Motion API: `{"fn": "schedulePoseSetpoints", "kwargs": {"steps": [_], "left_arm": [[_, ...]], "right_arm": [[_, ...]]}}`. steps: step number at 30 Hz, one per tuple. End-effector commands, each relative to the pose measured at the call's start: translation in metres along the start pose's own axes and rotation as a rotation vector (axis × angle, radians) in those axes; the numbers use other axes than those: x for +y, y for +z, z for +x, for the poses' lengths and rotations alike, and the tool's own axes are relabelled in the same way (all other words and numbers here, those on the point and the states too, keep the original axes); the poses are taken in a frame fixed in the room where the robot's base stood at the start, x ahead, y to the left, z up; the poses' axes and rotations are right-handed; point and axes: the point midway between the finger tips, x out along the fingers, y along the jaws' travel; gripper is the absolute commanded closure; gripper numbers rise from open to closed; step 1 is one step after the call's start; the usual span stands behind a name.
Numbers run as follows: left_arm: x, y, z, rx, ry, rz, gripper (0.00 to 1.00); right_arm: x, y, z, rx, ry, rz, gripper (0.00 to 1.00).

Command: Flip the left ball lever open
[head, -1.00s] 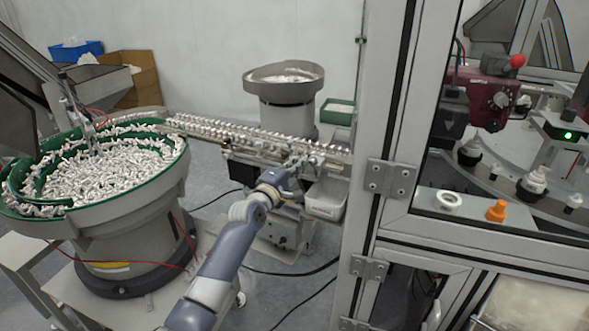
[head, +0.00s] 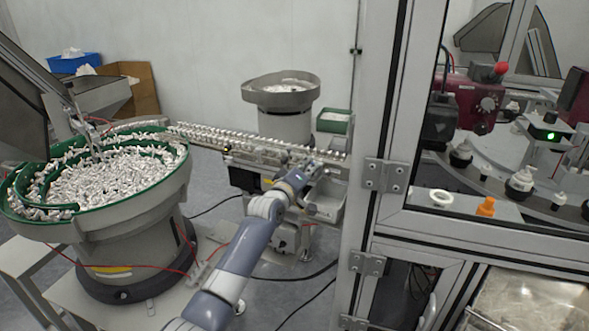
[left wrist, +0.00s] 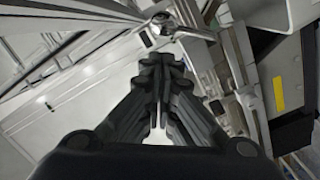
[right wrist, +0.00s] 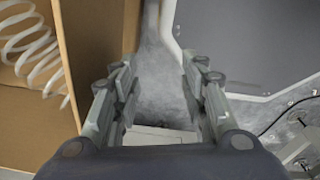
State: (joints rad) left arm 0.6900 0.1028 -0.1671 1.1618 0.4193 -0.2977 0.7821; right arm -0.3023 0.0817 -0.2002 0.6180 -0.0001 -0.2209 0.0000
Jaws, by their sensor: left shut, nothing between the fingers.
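My left gripper (head: 316,168) is at the front side of the conveyor rail, near its right end. In the left wrist view its dark fingers (left wrist: 160,65) are together with nothing between them. Just beyond the fingertips there is a shiny round metal piece (left wrist: 162,21) with bars running from it; it looks like the ball lever, but I cannot be sure. It appears close to the fingertips; I cannot tell whether they touch. The lever is too small to make out in the head view. My right gripper (right wrist: 158,85) has its fingers apart and empty.
A green-rimmed bowl feeder (head: 185,175) full of white parts stands left, and a smaller grey bowl (head: 281,97) behind the conveyor rail (head: 245,140). A machine frame post (head: 385,120) rises close right of my left gripper. A cardboard box (right wrist: 95,30) shows beside my right gripper.

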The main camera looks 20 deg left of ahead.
Motion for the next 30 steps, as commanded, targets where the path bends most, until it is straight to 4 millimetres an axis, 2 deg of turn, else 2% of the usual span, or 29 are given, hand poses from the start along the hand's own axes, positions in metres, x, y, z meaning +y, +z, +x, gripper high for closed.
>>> {"fn": "schedulePoseSetpoints", "kwargs": {"steps": [5,12,30], "left_arm": [[0.006,0.007,0.000,-0.001,-0.006,0.128,1.00],[0.009,0.014,0.001,0.000,-0.013,0.242,1.00],[0.010,0.017,0.001,0.000,-0.016,0.297,1.00]], "right_arm": [[0.001,-0.008,-0.007,0.011,0.001,0.000,0.60],[0.001,-0.007,-0.010,0.010,0.001,0.000,0.60],[0.000,-0.004,-0.011,0.004,0.000,0.001,0.60]]}}
